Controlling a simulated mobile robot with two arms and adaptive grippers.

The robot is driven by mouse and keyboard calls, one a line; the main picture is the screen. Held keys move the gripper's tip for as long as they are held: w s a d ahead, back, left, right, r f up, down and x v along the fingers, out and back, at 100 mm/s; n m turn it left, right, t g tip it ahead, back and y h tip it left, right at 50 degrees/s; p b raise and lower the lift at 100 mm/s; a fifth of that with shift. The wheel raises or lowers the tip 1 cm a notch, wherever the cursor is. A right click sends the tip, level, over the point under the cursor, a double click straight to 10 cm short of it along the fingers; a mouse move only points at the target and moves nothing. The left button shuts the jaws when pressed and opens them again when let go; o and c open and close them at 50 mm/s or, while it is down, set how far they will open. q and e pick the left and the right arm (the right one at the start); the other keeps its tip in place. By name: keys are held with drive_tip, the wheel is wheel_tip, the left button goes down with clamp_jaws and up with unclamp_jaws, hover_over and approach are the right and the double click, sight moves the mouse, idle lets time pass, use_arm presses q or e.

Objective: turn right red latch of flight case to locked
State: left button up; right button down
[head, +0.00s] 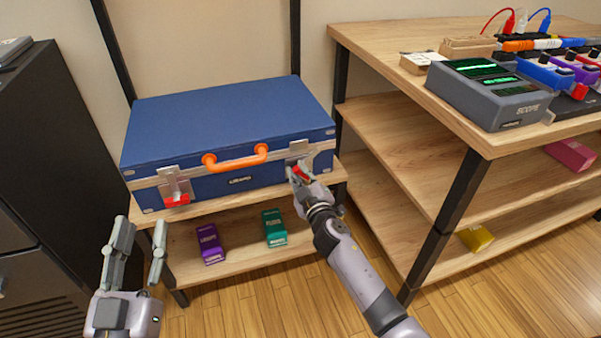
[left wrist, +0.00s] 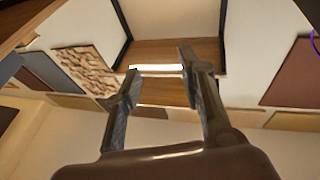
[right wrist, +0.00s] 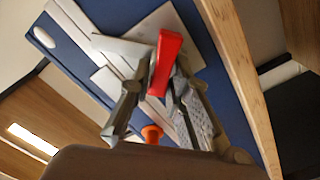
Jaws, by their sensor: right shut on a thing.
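The blue flight case (head: 225,120) lies closed on a wooden shelf, with an orange handle (head: 235,158) on its front. The left red latch (head: 177,199) sits on a metal plate at the case's front left. My right gripper (head: 300,178) is at the front right of the case, shut on the right red latch (right wrist: 166,62). In the right wrist view the latch stands between the two fingers, in front of its metal plate. My left gripper (head: 138,240) is open and empty, left of the shelf; its fingers also show apart in the left wrist view (left wrist: 160,88).
A purple box (head: 209,243) and a green box (head: 274,227) stand on the lower shelf (head: 240,262). A wooden bench (head: 400,100) with a grey scope (head: 485,95) and several devices is at right. A dark cabinet (head: 55,160) stands at left.

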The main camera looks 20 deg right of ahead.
drive_tip(key=n, duration=0.3)
drive_tip(key=shift+f+n, duration=0.2)
drive_tip(key=shift+n, duration=0.2)
use_arm(q)
drive_tip(key=r+t, duration=0.1)
drive_tip(key=s+r, duration=0.1)
drive_tip(key=r, duration=0.1)
drive_tip(key=s+r+t+h+b, duration=0.1)
drive_tip(key=shift+r+t, duration=0.15)
drive_tip(key=shift+t, duration=0.15)
use_arm(e)
drive_tip(key=n, duration=0.5)
drive_tip(key=shift+a+f, duration=0.15)
drive_tip(key=shift+f, duration=0.15)
drive_tip(key=shift+n, duration=0.4)
drive_tip(key=c, duration=1.5)
unclamp_jaws()
use_arm(q)
drive_tip(key=shift+r, duration=0.1)
use_arm(e)
drive_tip(key=shift+f, duration=0.1)
drive_tip(key=s, duration=1.2)
